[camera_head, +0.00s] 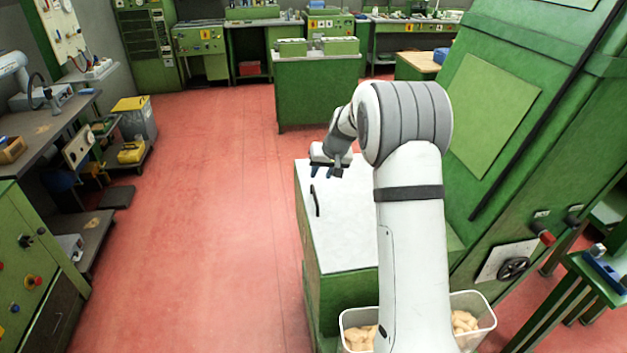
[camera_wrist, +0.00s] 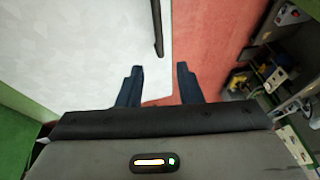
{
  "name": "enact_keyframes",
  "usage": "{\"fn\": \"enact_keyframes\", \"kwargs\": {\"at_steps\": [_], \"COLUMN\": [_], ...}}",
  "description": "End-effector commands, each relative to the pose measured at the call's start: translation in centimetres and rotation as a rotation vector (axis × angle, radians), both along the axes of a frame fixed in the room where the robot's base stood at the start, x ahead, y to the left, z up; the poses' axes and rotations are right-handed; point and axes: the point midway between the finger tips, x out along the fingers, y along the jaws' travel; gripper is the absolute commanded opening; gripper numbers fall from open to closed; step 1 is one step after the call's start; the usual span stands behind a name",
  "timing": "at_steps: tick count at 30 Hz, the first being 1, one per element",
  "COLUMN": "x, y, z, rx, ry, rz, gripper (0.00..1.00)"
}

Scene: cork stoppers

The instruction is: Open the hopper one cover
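The hopper cover (camera_head: 350,235) is a flat white lid on top of a green cabinet (camera_head: 312,265), lying closed. A black bar handle (camera_head: 316,201) stands near its left edge. In the wrist view the white cover (camera_wrist: 90,50) fills the upper left and the handle (camera_wrist: 158,28) lies along its edge. My gripper (camera_head: 327,171) is above the far part of the cover, beyond the handle. In the wrist view its two dark blue fingers (camera_wrist: 159,75) are apart with nothing between them. The handle lies ahead of the fingertips, roughly in line with the gap.
A white bin (camera_head: 487,312) of corks stands at the cabinet's near end, partly hidden by my arm. A tall green machine (camera_head: 540,120) with a handwheel (camera_head: 513,268) rises on the right. Workbenches (camera_head: 45,140) line the left. The red floor (camera_head: 200,200) between is clear.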

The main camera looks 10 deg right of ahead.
Motion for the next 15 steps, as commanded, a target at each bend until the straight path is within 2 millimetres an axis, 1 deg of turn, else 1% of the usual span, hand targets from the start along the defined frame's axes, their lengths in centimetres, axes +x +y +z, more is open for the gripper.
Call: {"fn": "enact_keyframes", "kwargs": {"at_steps": [5,12,15], "x": [0.9,2.3,2.8], "y": [0.3,1.1,1.3], "z": [-1.5,-4.9,-6.0], "rx": [0.004,0.002,0.002], "ry": [0.001,0.002,0.001], "rz": [-0.001,0.000,0.000], "gripper": [0.33,0.33,0.33]}}
